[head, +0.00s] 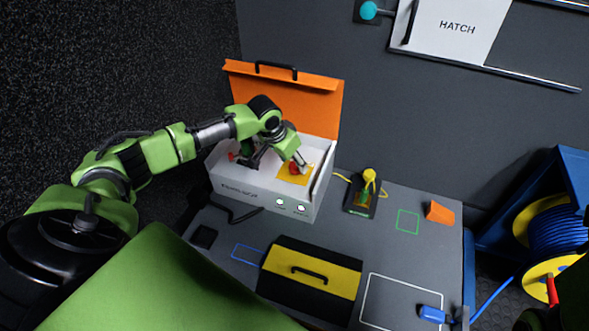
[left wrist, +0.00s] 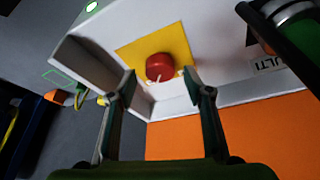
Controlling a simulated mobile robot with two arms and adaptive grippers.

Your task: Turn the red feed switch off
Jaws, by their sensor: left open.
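The red switch (head: 294,168) is a round knob on a yellow plate (head: 287,178) inside a white box with an open orange lid. It also shows in the left wrist view (left wrist: 160,67), with a small pale mark at its lower edge. My left gripper (head: 279,163) reaches into the box from the left, close to the switch. In the left wrist view its open fingers (left wrist: 158,82) stand on either side of the knob's lower edge; I cannot tell whether they touch it. My right gripper is not in view.
The box walls (head: 322,180) and upright orange lid (head: 314,98) stand close around my left gripper. A yellow-and-black case (head: 315,265), a small device with a yellow knob (head: 369,178) and an orange wedge (head: 440,211) are on the grey table. A blue cable reel (head: 555,230) is at right.

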